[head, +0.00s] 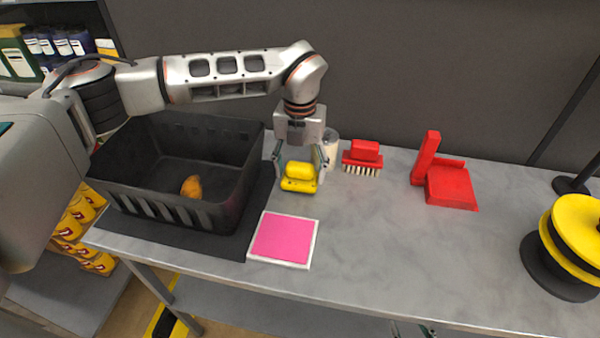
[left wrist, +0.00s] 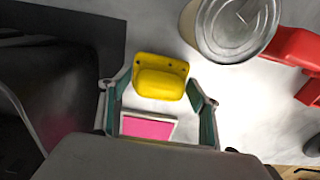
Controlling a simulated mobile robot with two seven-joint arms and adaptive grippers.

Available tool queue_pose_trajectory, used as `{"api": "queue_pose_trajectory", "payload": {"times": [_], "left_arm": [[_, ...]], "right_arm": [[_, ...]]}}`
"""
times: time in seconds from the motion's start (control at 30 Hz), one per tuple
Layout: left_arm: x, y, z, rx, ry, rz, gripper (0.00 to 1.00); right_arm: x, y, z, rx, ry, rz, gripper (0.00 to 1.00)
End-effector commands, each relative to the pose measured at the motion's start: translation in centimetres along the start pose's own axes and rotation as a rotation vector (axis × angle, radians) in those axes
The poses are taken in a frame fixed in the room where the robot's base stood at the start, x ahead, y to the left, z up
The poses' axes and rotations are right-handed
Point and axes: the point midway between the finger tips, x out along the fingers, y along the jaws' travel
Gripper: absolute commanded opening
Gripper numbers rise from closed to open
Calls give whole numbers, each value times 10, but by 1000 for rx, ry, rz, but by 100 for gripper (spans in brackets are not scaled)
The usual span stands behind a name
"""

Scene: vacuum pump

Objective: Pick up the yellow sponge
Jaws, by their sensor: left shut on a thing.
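The yellow sponge (head: 299,177), a block with a raised rounded top, is on the grey table right of the black crate. In the left wrist view the sponge (left wrist: 160,78) shows between the two fingers (left wrist: 158,95). I cannot tell whether it is clear of the table. My right gripper (head: 412,330) shows only its fingertips at the bottom edge of the head view; they stand apart with nothing seen between them.
The black crate (head: 225,219) on the left holds a brownish-orange item (head: 191,187). A pink pad with white border (head: 283,239) lies in front of the sponge. A pale can (head: 331,147), red brush (head: 362,157) and red dustpan (head: 450,187) stand rightward. The table's right middle is clear.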

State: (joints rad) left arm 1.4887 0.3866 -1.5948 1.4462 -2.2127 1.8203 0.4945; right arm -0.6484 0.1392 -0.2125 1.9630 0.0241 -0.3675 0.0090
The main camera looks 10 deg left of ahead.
Motion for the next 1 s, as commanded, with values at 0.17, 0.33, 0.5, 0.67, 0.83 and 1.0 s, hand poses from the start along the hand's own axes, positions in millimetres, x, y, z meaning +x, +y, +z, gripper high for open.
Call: {"api": "queue_pose_trajectory", "payload": {"times": [0.17,0.33,0.5,0.67,0.83,1.0], "left_arm": [[-26,0,1,-1,-5,0,39],[-70,0,1,0,-7,0,39],[-118,0,1,-2,-6,0,39],[-155,0,1,-2,-5,1,30],[-179,0,0,-1,-3,1,30],[-190,0,0,0,0,1,31]], "right_arm": [[1,0,3,0,-2,0,40],[3,-1,6,0,-4,-1,40],[4,-1,9,0,-5,-1,40],[4,-1,9,0,-5,-1,40],[4,-1,9,0,-5,-1,40],[4,-1,8,0,-4,-1,40]]}}
